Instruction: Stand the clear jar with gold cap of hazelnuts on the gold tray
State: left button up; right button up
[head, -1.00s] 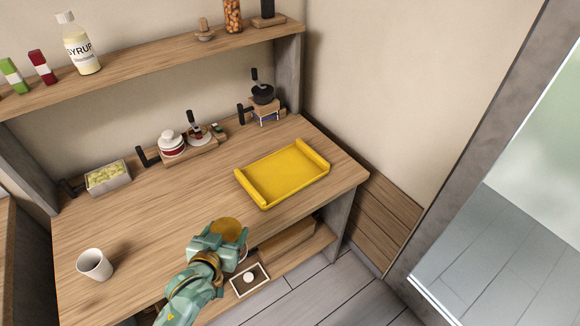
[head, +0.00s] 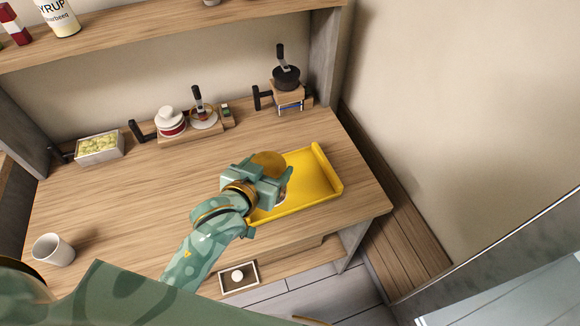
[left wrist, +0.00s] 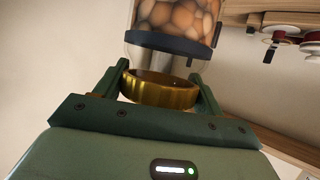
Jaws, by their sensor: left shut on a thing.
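My left gripper (head: 272,180) is shut on the clear jar of hazelnuts at its gold cap (head: 268,162). In the left wrist view the gold cap (left wrist: 160,90) sits between the two fingers, and the jar (left wrist: 178,18), with round brown nuts and a dark band, extends away beyond it. In the head view the gripper hides most of the jar. The yellow-gold tray (head: 325,178) lies on the desk near its right front edge, with raised ends. The gripper and jar overlap the tray's left part in the picture; I cannot tell whether the jar touches it. My right gripper is not in view.
A white cup (head: 53,250) stands at the desk's front left. A box of pale filling (head: 100,147), a wooden stand with jars (head: 190,134) and a stand with a black pot (head: 288,95) line the back. The tray's right part is bare.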

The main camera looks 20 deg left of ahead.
pick_arm(q)
jog(key=x, duration=0.3)
jog(key=a+x, duration=0.1)
jog(key=x, duration=0.1)
jog(key=shift+w+f+b, duration=0.15)
jog(key=shift+w+b, duration=0.15)
jog(key=shift+b, duration=0.1)
jog(key=w+f+b, duration=0.3)
jog(key=w+f, duration=0.3)
jog(key=f, duration=0.3)
jog(key=shift+d+f, duration=0.2)
jog(key=shift+d, duration=0.05)
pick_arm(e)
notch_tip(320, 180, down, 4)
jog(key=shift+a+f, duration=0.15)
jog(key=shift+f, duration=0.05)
pick_arm(q)
jog(key=o, duration=1.6)
jog(key=shift+f, duration=0.2)
